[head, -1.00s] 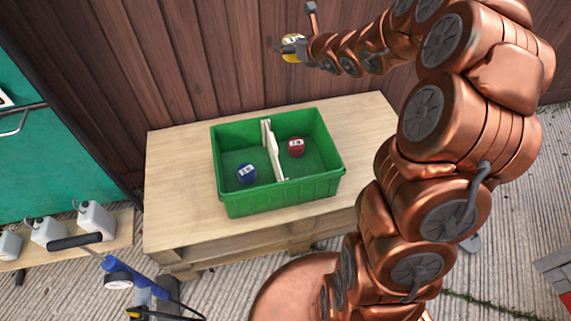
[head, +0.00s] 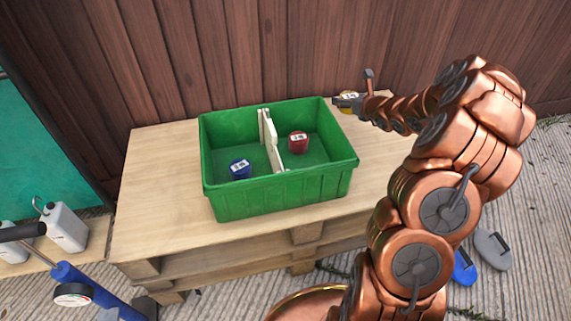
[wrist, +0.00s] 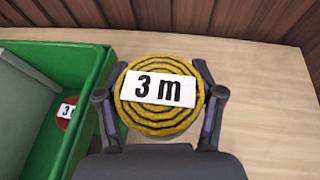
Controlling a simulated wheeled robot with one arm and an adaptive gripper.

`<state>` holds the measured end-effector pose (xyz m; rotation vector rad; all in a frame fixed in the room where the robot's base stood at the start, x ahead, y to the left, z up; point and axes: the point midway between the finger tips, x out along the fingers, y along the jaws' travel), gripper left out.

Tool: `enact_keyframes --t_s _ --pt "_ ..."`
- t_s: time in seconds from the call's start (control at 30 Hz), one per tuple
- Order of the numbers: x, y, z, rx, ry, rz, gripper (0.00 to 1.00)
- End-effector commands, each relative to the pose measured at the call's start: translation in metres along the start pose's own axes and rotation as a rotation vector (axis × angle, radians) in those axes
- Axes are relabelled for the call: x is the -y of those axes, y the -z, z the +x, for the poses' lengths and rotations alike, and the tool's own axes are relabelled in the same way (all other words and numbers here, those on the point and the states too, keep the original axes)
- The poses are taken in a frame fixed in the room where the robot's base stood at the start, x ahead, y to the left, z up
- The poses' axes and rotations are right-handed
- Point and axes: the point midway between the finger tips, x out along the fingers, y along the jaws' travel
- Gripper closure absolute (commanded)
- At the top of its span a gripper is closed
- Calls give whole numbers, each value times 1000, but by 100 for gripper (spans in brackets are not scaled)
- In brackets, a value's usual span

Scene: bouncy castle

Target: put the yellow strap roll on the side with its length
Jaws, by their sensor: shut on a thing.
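My gripper (head: 343,101) is shut on the yellow strap roll (head: 349,95), right of the crate's back right corner. In the wrist view the yellow roll (wrist: 160,120) sits between the two fingers of my gripper (wrist: 160,108); its white label reads "3 m". The green crate (head: 275,196) stands on the pallet table, split by a white divider (head: 271,143). A blue roll (head: 240,168) lies in the left side, its label too small to read. A red roll (head: 298,142) lies in the right side; its partly hidden label in the wrist view (wrist: 68,111) starts with "3".
The wooden pallet table (head: 150,190) has bare room left of the crate and some to its right. A plank wall (head: 200,60) rises close behind. White canisters (head: 62,228) and a blue pump (head: 85,290) stand at the left.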

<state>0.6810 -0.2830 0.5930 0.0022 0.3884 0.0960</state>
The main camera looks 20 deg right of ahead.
Motion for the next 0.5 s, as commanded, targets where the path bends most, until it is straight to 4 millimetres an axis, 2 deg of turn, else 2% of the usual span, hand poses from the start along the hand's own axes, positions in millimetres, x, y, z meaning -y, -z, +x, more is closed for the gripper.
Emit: enact_keyframes --t_s 0.03,0.1,0.33,0.5 --pt "8 18 4 0 7 3 74" --pt "15 29 6 -1 12 3 74" --pt "27 52 10 -5 20 6 74" --pt "27 78 20 -5 19 6 74"
